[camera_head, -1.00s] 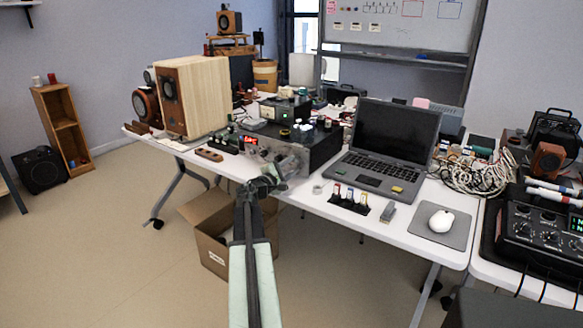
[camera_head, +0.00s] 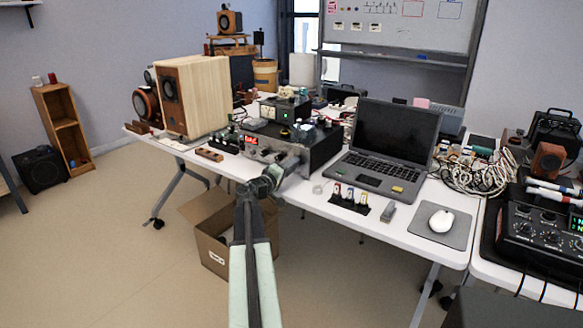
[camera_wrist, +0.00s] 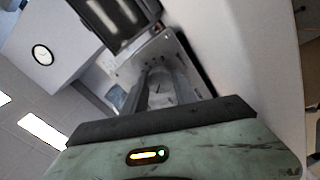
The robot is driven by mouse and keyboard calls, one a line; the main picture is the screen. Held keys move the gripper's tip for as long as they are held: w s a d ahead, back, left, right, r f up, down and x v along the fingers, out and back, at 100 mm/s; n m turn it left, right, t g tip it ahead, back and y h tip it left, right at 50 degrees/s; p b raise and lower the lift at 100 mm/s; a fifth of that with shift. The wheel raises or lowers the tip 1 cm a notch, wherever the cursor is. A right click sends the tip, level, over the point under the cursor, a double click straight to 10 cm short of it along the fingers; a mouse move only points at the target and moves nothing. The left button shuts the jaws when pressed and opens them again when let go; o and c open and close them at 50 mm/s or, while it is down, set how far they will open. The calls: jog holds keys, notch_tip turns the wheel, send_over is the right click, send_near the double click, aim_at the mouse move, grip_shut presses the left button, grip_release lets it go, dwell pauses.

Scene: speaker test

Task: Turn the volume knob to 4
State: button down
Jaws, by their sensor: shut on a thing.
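A dark amplifier (camera_head: 322,150) with a red lit display (camera_head: 251,141) stands near the front edge of the white table in the head view. My gripper (camera_head: 295,158) is at the right part of its front face and hides the knob there. In the wrist view my gripper (camera_wrist: 162,82) is shut on a grey round volume knob (camera_wrist: 159,91), with one finger on each side. A short dark mark shows on the knob's face. The pale front panel (camera_wrist: 138,66) lies behind it. The numbers around the knob are too small to read.
A laptop (camera_head: 383,150) stands right of the amplifier. A wooden speaker (camera_head: 193,97) stands at the left. A cardboard box (camera_head: 212,250) sits on the floor below.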

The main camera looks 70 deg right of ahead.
jog(key=shift+s+f+m, duration=0.1)
jog(key=shift+s+m, duration=0.05)
jog(key=shift+m, duration=0.75)
jog(key=c, duration=1)
grip_release()
jog(key=v, duration=0.8)
jog(key=shift+d, duration=0.1)
